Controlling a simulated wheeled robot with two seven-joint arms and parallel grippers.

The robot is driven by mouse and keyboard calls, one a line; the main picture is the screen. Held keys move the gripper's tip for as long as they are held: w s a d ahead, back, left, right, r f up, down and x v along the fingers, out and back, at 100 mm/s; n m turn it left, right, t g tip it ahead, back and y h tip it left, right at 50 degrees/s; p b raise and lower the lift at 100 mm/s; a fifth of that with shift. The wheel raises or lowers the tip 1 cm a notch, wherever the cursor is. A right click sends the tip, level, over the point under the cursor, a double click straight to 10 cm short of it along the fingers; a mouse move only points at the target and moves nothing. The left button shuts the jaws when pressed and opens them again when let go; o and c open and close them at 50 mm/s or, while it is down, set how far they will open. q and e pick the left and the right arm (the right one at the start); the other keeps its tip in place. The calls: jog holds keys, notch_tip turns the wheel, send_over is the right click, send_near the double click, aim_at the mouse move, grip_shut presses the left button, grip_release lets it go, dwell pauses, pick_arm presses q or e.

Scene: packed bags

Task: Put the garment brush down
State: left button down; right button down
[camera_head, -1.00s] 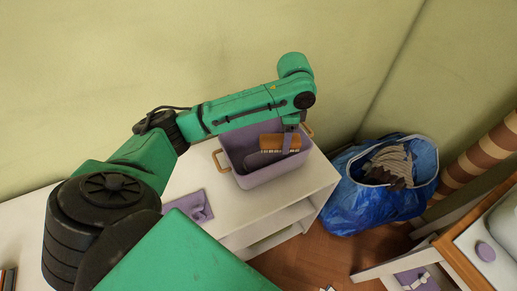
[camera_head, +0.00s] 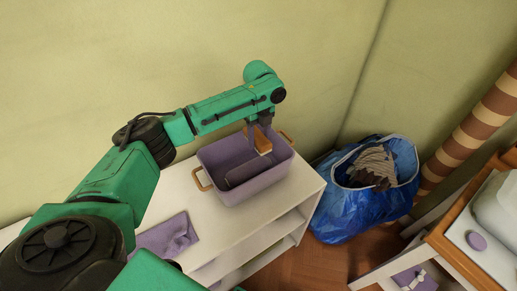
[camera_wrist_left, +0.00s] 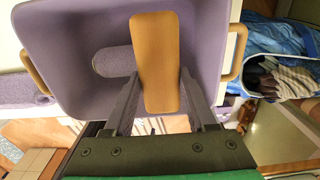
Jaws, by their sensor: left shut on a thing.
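The garment brush, with an orange-brown wooden back, (camera_head: 263,143) is held over the right part of a purple bin (camera_head: 255,187). In the left wrist view the brush (camera_wrist_left: 158,60) stands lengthwise between my fingers, over the bin's inside (camera_wrist_left: 65,45). My left gripper (camera_head: 261,130) is shut on the brush. Its fingers reach down toward the bin's opening. The brush's bristles are hidden now, and I cannot tell whether it touches the bin. My right gripper is not in view.
The bin has wooden handles (camera_head: 201,179) and stands on a white shelf unit (camera_head: 262,217). A folded purple cloth (camera_head: 168,236) lies left of it. A blue bag (camera_head: 345,215) with grey cloth stands on the floor to the right. A drawer unit (camera_head: 455,250) is at the right edge.

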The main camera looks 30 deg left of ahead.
pick_arm(q)
send_over(259, 158)
notch_tip(259, 158, down, 5)
jog(key=shift+w+r, duration=0.1)
jog(key=shift+r, duration=0.1)
jog(key=shift+f, duration=0.35)
jog(key=shift+f, duration=0.15)
jog(key=shift+f, duration=0.4)
jog(key=shift+c, duration=1)
grip_release()
jog(key=shift+r, duration=0.15)
notch_tip(259, 158, up, 13)
jog(key=shift+b, duration=0.55)
